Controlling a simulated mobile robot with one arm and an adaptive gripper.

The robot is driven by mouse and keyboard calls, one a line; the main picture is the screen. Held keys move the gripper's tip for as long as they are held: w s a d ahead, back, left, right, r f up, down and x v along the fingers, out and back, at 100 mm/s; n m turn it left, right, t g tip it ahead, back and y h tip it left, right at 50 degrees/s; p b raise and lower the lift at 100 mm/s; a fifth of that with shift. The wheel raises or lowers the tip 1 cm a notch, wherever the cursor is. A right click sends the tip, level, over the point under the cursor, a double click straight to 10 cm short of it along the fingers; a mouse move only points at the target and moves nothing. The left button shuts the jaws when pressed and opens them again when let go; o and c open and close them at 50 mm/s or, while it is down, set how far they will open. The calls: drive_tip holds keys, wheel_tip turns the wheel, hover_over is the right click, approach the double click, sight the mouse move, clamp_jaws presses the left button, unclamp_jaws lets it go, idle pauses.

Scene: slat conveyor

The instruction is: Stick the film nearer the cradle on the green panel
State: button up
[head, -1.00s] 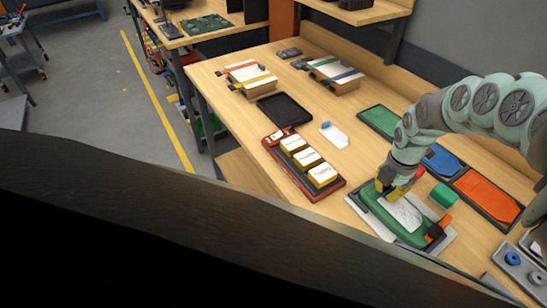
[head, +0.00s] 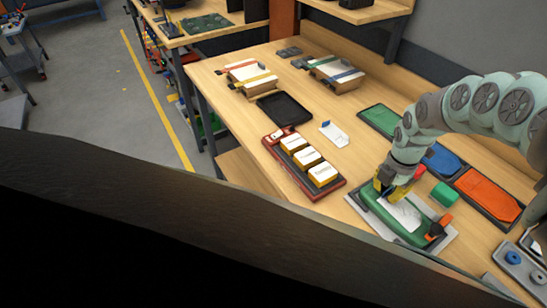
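A green panel (head: 405,234) lies in a light grey cradle (head: 362,207) with an orange-handled clamp (head: 439,229) at its right end. A white film (head: 404,214) lies on the panel's upper face. Another white film with a blue tab (head: 334,133) lies flat on the bench, farther back. My gripper (head: 391,193) is low over the panel's back left part, at the film's edge. Yellow parts show at its tip, but I cannot tell whether they are fingers or something held. The finger gap is hidden.
A red rack (head: 299,173) with several white-topped yellow blocks stands left of the cradle. A green block (head: 444,195) sits behind it. Green, blue and orange panels in trays (head: 487,194) line the back. A black tray (head: 284,110) lies farther left.

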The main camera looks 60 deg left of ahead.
drive_tip(key=o, duration=0.5)
drive_tip(key=shift+c, duration=0.2)
drive_tip(key=shift+r, duration=0.1)
wheel_tip(320, 180, up, 2)
drive_tip(key=shift+w+r, duration=0.1)
drive_tip(key=shift+w, duration=0.05)
drive_tip(key=shift+s+r, duration=0.2)
drive_tip(key=shift+r, duration=0.4)
drive_tip(key=shift+w+r, duration=0.1)
drive_tip(key=shift+r, duration=0.7)
drive_tip(key=shift+s+r, duration=0.2)
drive_tip(key=shift+r, duration=0.25)
drive_tip(key=shift+w+a+r, duration=0.15)
drive_tip(key=shift+a+r, duration=0.05)
drive_tip(key=shift+r, duration=0.5)
